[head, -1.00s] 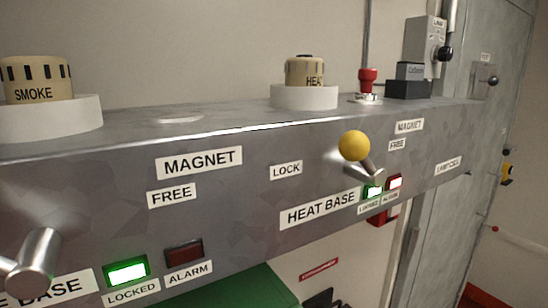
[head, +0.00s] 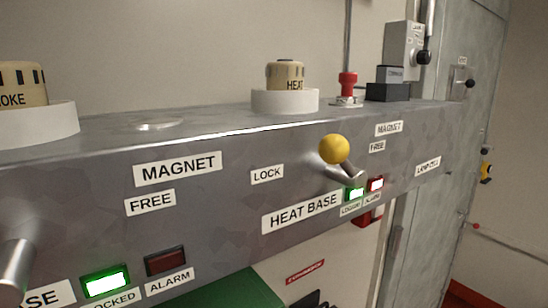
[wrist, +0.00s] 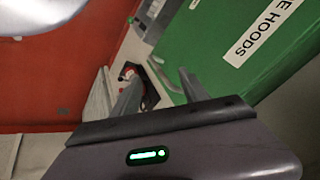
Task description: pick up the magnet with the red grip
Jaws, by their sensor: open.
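The magnet with the red grip (head: 347,86) stands upright in the head view on the bench top's far part, on a small pale disc. It is between the heat detector (head: 285,76) on its white base and a dark block (head: 389,91). My gripper (wrist: 158,73) shows only in the wrist view, with its two fingers apart and nothing clearly between them. Small red and dark things show behind the fingers there, too small to name. The gripper is out of the head view, so its distance from the magnet cannot be told.
A yellow-knobbed lever (head: 334,150) juts from the bench front (head: 225,195) below the magnet. A smoke detector (head: 22,85) stands at left. A bare round plate (head: 157,124) lies between the detectors. A green case (wrist: 235,45) is close to my gripper.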

